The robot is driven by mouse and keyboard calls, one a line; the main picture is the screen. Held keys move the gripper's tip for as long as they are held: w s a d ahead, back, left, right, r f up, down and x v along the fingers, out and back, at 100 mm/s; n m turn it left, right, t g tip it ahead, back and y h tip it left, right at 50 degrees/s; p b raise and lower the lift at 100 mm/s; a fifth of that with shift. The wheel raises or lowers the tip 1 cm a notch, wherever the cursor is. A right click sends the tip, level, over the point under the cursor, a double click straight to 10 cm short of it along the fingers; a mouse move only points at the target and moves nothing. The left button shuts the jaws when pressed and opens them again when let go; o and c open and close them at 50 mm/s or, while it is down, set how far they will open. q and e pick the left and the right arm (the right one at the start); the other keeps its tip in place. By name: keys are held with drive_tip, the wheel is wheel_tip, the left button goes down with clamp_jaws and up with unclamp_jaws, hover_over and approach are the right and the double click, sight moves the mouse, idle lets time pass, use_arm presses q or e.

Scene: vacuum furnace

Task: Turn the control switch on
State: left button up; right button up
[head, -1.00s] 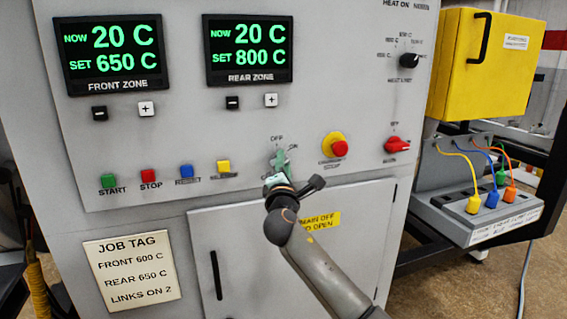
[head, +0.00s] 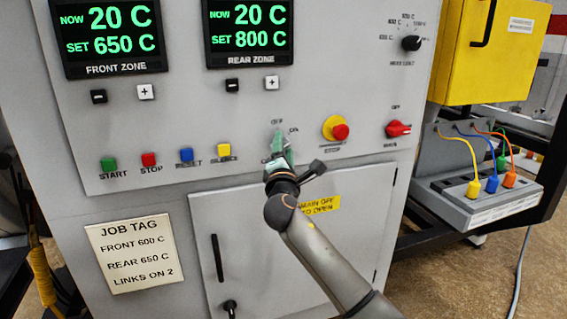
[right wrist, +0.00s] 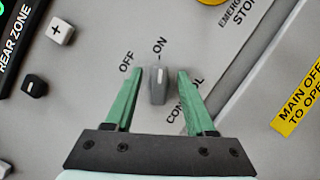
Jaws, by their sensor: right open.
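The control switch (right wrist: 158,86) is a small grey knob with a white line, seen in the right wrist view. Its line points up at the ON mark, with OFF to the left of it. My right gripper (right wrist: 158,84) is open, its green fingers on either side of the knob with a visible gap at each side. In the head view my right gripper (head: 281,150) is at the panel and hides the knob. My left gripper is not in view.
An emergency stop (head: 336,128) and a red main switch (head: 398,129) are to the right. Push buttons, including a yellow one (head: 224,150), are to the left. A cabinet door (head: 260,240) lies below. A job tag (head: 134,250) is at lower left.

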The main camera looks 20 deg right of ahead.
drive_tip(key=v, duration=1.2)
